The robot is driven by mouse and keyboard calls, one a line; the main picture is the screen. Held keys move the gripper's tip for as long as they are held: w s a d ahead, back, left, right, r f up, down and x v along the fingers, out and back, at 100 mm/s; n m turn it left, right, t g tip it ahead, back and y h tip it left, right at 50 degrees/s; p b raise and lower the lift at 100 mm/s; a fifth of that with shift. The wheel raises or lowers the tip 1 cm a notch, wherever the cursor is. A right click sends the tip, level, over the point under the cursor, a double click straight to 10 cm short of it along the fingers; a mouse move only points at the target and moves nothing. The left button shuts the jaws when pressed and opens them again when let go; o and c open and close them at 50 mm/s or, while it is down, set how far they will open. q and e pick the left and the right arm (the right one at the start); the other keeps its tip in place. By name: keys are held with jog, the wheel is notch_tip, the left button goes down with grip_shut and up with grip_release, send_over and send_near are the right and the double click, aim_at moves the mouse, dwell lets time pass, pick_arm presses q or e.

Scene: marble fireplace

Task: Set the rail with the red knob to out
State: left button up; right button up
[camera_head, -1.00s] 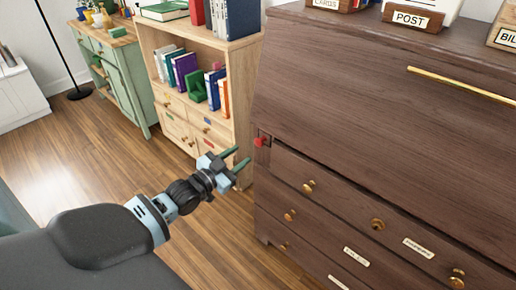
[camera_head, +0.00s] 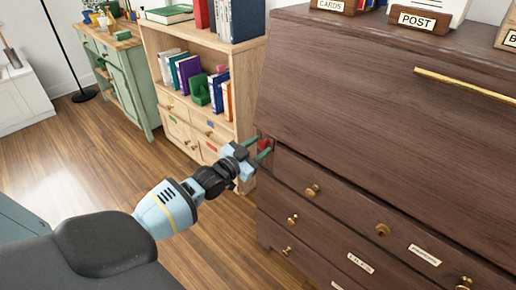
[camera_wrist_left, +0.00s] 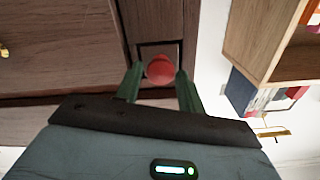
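The red knob (camera_head: 263,145) sits at the front end of a rail in the dark wooden desk's left front edge, beside the top drawer. My left gripper (camera_head: 263,149) is at the knob, its green fingers partly hiding it in the head view. In the left wrist view the red knob (camera_wrist_left: 160,69) lies between the tips of the two fingers of my left gripper (camera_wrist_left: 160,82), one on each side. The fingers are apart; whether they press on the knob is not clear. The rail itself sits in a dark square slot. My right gripper is not in view.
The dark desk (camera_head: 350,100) has a closed slanted front with a brass bar (camera_head: 465,84) and drawers with brass knobs below. A light wooden bookcase (camera_head: 245,95) stands close to its left. Wooden floor (camera_head: 105,170) is clear at the left.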

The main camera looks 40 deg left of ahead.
pick_arm(q)
jog(key=shift+c, duration=0.7)
grip_shut()
jog(key=shift+s, duration=0.1)
